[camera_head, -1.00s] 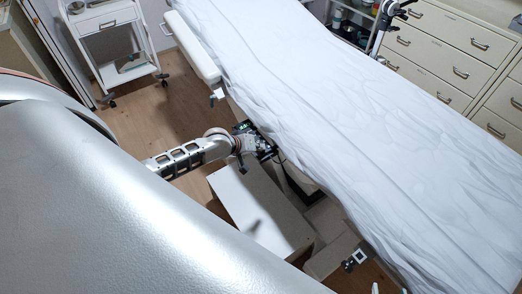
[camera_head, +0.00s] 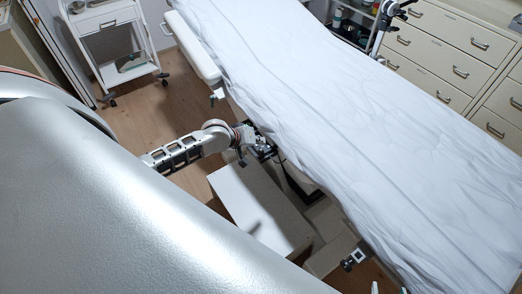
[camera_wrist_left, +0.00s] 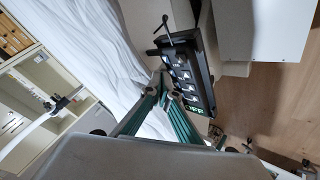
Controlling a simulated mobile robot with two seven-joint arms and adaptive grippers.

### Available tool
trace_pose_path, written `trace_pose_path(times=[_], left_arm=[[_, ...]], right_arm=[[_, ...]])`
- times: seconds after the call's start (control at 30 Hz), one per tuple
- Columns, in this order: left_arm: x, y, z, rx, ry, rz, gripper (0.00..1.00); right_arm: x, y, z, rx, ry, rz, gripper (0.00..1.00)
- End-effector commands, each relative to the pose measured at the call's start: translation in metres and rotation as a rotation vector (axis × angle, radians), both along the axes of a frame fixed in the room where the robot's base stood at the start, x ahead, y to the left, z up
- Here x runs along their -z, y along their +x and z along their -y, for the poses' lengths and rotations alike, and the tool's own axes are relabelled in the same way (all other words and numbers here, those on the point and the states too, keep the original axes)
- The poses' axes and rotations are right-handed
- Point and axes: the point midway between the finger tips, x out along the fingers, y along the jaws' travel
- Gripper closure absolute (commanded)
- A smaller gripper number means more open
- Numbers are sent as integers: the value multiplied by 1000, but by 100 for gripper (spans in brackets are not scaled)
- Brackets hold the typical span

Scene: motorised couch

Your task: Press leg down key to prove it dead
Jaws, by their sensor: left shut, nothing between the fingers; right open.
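A black hand control (camera_wrist_left: 186,75) with several pale keys and a small green-lit display (camera_wrist_left: 195,109) is at the couch's side in the left wrist view. My left gripper (camera_wrist_left: 170,91), with teal fingers, is shut and empty. Its tips overlap the left edge of the control, beside the keys; I cannot tell whether they touch. The key labels are too small to read, so I cannot tell which is leg down. In the head view my left gripper (camera_head: 263,150) is at the near edge of the couch, and the control is mostly hidden.
The couch (camera_head: 330,110) has a white sheet. A pale box-like base cover (camera_head: 258,208) lies below my left gripper. A padded armrest (camera_head: 192,47) and a clamp (camera_head: 354,259) stick out along the near side. A trolley (camera_head: 115,45) stands at the back left, with open floor before it.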

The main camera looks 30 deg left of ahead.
Motion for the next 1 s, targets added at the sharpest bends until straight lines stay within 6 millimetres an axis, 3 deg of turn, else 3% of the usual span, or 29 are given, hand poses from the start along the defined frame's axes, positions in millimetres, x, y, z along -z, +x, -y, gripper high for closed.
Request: trace_pose_path(times=[0.37,0.87,1.0], left_arm=[[-26,0,0,1,2,0,100],[-27,0,0,0,1,0,100],[-16,-13,13,37,19,5,100]], right_arm=[[0,0,0,0,0,0,55],[0,0,0,0,0,0,55],[0,0,0,0,0,0,55]])
